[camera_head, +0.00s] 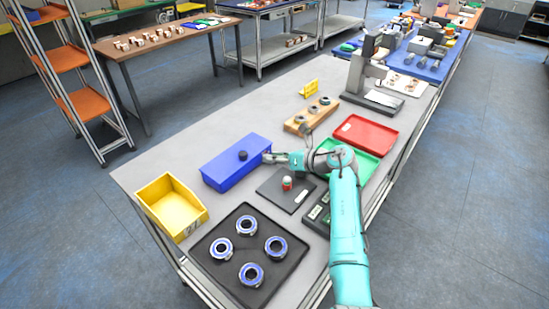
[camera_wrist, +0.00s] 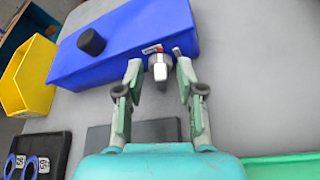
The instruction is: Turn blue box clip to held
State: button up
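The blue box (camera_head: 232,170) sits on the grey workbench, with a black round knob (camera_head: 243,156) on its top. In the wrist view the blue box (camera_wrist: 130,35) fills the upper part. Its small grey-white clip (camera_wrist: 160,70) is on the near side, beside a small red-and-white label (camera_wrist: 152,49). My gripper (camera_wrist: 158,67) is open, with one finger on each side of the clip. Gaps show between the clip and both fingers. In the head view my gripper (camera_head: 268,158) is at the right end of the box, and the clip is hidden there.
A yellow bin (camera_head: 172,206) stands left of the box. A black tray (camera_head: 217,263) with several blue-ringed parts is in front. Green (camera_head: 361,166) and red (camera_head: 365,134) trays are to the right.

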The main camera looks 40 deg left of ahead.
jog(key=v, duration=1.2)
jog(key=shift+f, duration=0.1)
